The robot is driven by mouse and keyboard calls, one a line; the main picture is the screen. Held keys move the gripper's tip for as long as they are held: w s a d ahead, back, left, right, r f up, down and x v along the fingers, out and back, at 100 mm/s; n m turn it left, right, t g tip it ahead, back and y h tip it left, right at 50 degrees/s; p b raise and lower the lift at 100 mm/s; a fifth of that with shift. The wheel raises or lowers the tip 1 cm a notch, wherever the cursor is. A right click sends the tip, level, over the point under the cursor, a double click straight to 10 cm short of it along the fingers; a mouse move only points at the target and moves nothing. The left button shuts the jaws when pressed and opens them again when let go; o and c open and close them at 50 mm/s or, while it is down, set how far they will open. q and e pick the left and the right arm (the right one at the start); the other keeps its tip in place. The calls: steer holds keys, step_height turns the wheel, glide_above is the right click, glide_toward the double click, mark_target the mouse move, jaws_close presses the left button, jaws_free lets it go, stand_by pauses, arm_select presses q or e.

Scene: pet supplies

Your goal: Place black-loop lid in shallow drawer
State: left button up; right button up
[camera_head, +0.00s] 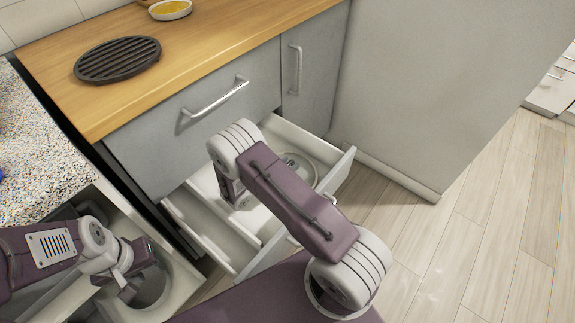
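My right arm reaches down into an open white drawer (335,178) under the wooden counter. Its gripper (236,197) points down and is mostly hidden by the arm, so its fingers cannot be made out. A round, pale, glass-like lid (298,166) lies in this drawer, partly behind the arm. No black loop is clear on it. My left gripper (140,274) is at the lower left over another open compartment (185,276). A round grey rimmed item (157,291) lies under it. Whether its fingers grip anything is unclear.
A closed grey drawer front (180,145) with a bar handle is above the open drawer. The wooden top (215,38) holds a black slatted trivet (117,60) and a bowl (170,9) with yellow content. A speckled counter (30,150) is at left. The floor (470,230) at right is clear.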

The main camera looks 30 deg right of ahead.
steer(key=p+v, duration=0.4)
steer(key=v, duration=0.8)
steer(key=shift+s+a, duration=0.1)
steer(key=shift+s, duration=0.05)
